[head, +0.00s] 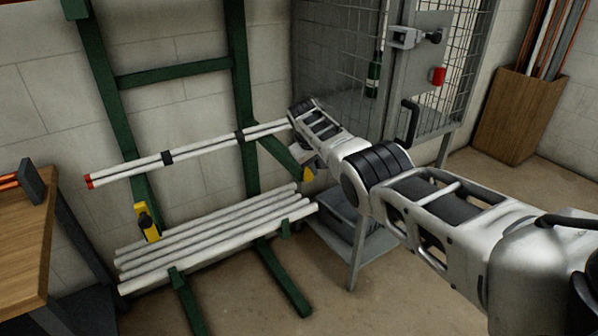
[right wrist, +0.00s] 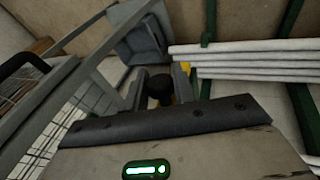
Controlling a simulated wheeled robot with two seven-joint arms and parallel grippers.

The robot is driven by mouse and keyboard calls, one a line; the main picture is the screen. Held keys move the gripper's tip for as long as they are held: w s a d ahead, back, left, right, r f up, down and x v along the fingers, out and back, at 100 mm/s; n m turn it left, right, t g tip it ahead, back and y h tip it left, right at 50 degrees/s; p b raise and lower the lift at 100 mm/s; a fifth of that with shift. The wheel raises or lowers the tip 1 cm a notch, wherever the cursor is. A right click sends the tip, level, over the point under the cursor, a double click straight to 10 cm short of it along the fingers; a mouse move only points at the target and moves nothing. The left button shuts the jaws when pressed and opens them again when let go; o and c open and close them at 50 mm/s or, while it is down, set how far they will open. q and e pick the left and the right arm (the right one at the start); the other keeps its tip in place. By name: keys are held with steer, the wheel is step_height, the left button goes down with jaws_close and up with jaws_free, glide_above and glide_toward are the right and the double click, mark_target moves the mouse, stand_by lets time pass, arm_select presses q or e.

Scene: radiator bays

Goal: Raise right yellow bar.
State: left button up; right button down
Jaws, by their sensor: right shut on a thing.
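The right yellow bar (head: 309,174) shows as a small yellow piece at the outer end of a green rack arm (head: 280,151). My right gripper (head: 312,160) is at this bar and hides most of it. In the right wrist view, my right gripper (right wrist: 162,92) is shut on a black knob (right wrist: 160,86), with a bit of the yellow bar (right wrist: 185,66) beside it. How far the bar is raised is hidden. The left yellow bar (head: 141,210) stands upright with a black knob on it. My left gripper is not in view.
Two strapped white pipes with red ends (head: 185,152) cross the rack's upper level. Several white pipes (head: 215,232) lie on the lower level. A mesh cage (head: 345,75) stands behind my right arm, with a grey low table (head: 358,240) beneath. A wooden bench (head: 22,235) is at the left.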

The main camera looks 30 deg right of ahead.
steer(key=shift+w+r, duration=0.4)
steer(key=shift+w, duration=0.15)
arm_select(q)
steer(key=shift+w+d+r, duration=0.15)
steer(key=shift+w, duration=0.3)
arm_select(e)
steer(key=shift+w+r, duration=0.1)
steer(key=c, duration=1.2)
jaws_free()
steer(key=shift+o, duration=0.2)
steer(key=shift+a+r+p, duration=0.15)
steer(key=shift+r+p, duration=0.2)
steer(key=shift+p, duration=0.4)
steer(key=shift+p+v, duration=1.2)
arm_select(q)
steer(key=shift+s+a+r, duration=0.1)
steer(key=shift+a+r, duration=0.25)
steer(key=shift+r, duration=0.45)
arm_select(e)
steer(key=v, duration=1.2)
steer(key=shift+s+r, duration=0.25)
